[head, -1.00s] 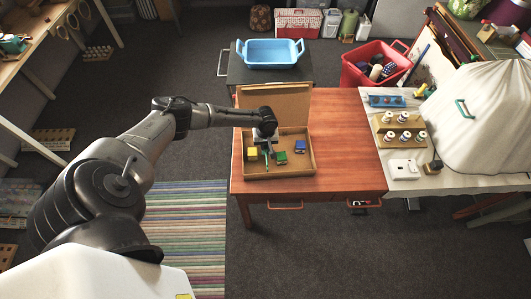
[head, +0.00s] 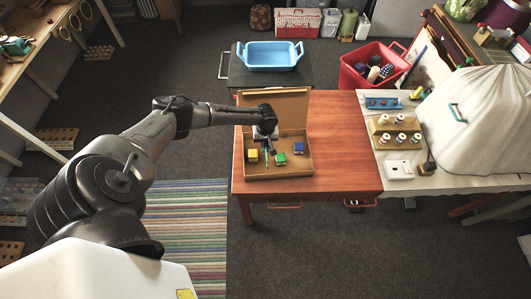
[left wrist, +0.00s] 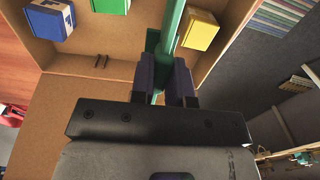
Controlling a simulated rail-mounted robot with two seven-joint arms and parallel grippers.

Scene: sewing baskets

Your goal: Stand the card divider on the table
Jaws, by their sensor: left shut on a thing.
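The card divider appears to be the thin green strip (head: 267,157) in the open cardboard box (head: 311,160). It shows nearly edge-on in the left wrist view (left wrist: 173,25). My left gripper (head: 266,144) reaches into the box from the left and is shut on the divider; its dark fingers (left wrist: 166,82) lie on both sides of it. The divider's lower edge is hidden, so I cannot tell whether it touches the box floor. My right gripper is not in view.
A yellow block (head: 252,155), a green block (head: 279,159) and a blue block (head: 299,148) lie in the box. The box's raised lid (head: 285,101) stands behind. The wooden table (head: 345,140) is clear to the right. A spool rack (head: 396,130) stands on the white table.

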